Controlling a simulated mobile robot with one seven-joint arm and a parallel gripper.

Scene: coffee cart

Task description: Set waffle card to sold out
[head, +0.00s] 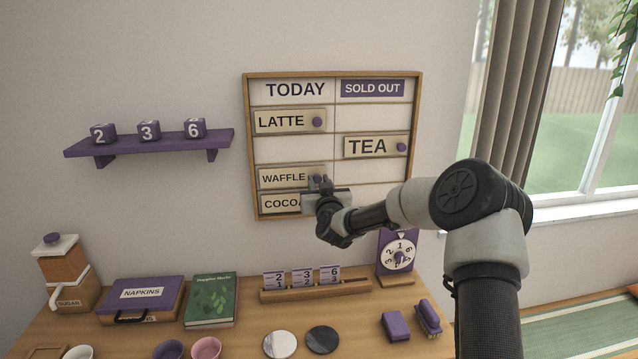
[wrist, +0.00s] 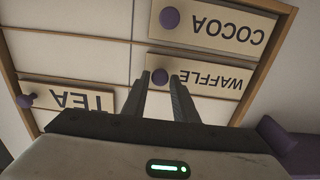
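The WAFFLE card (head: 284,177) is in the left TODAY column of the wooden-framed board (head: 334,73), in the third card row. It also shows upside down in the wrist view (wrist: 212,82), with its round purple knob (wrist: 160,76) at its left end there. My gripper (head: 321,184) is in front of the card's knob end. In the wrist view its two fingers (wrist: 159,80) are apart, with the knob showing between their tips. I cannot tell whether either finger touches it. The SOLD OUT header (head: 372,88) tops the right column; the slot beside WAFFLE is empty.
The LATTE card (head: 282,121) and COCOA card (head: 277,203) are in the TODAY column. The TEA card (head: 369,147) is under SOLD OUT. A purple shelf (head: 150,143) is at left. The counter below holds a dial (head: 398,254) and number cards (head: 303,278).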

